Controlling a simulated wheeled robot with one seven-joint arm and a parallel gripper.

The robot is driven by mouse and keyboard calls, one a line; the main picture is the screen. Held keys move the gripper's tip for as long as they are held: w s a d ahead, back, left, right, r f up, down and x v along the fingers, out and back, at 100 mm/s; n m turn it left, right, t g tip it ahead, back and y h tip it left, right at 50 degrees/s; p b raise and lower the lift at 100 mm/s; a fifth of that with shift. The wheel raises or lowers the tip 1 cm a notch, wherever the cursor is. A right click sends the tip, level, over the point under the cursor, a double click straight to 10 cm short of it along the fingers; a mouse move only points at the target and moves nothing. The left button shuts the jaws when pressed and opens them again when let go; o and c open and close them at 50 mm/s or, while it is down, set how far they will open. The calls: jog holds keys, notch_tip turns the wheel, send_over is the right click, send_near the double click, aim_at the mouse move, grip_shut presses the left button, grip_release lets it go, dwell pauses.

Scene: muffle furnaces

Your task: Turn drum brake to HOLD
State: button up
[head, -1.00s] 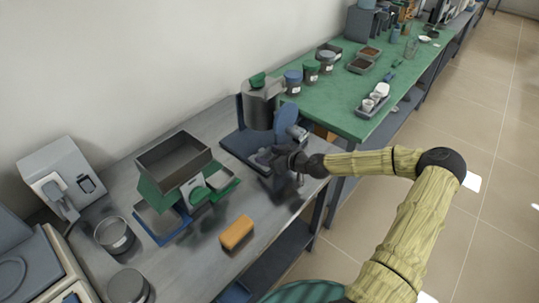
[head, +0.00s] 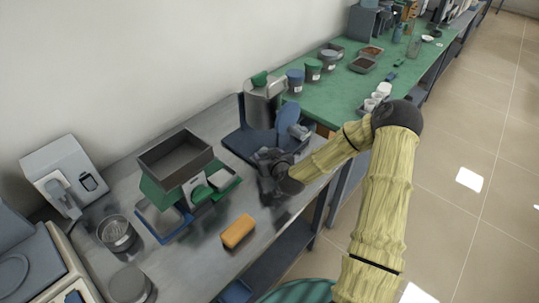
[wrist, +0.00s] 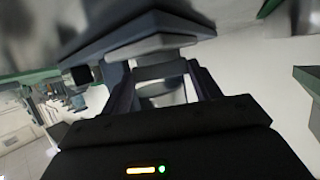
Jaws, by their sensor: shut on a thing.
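The drum machine has a metal drum (head: 262,106) with a green cap, on a dark blue base (head: 240,140). A blue disc (head: 287,116) stands at its right side. My gripper (head: 270,160) is low at the front of this machine and is shut on a part of it that I take to be the drum brake. In the wrist view the two fingers (wrist: 165,84) close around a grey piece under a dark blue plate (wrist: 140,35). The fingers hide most of the brake, and I cannot read any HOLD mark or its setting.
An orange block (head: 238,231) lies on the grey bench in front. A green table (head: 335,110) with pots adjoins at the back right.

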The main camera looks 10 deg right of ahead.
jog(key=m+h, duration=0.1)
jog(key=h, duration=0.1)
jog(key=a+m+h, duration=0.1)
jog(key=m+h, duration=0.3)
jog(key=shift+w+a+r+g, duration=0.1)
jog(key=shift+a+r+g, duration=0.05)
jog(key=shift+a+g, duration=0.15)
jog(key=shift+w+a+m+g+h+p, duration=0.15)
jog(key=shift+m+g+h+p, duration=0.3)
jog(key=shift+m+h, duration=0.6)
jog(key=shift+w+a+m+g+h+p, duration=0.1)
jog(key=shift+m+g+h, duration=0.55)
jog(key=shift+m+h, duration=0.4)
jog(key=shift+s, duration=0.1)
jog(key=o, duration=0.7)
jog(key=b+v, duration=0.1)
jog(key=v, duration=1.6)
jog(key=shift+a, duration=0.15)
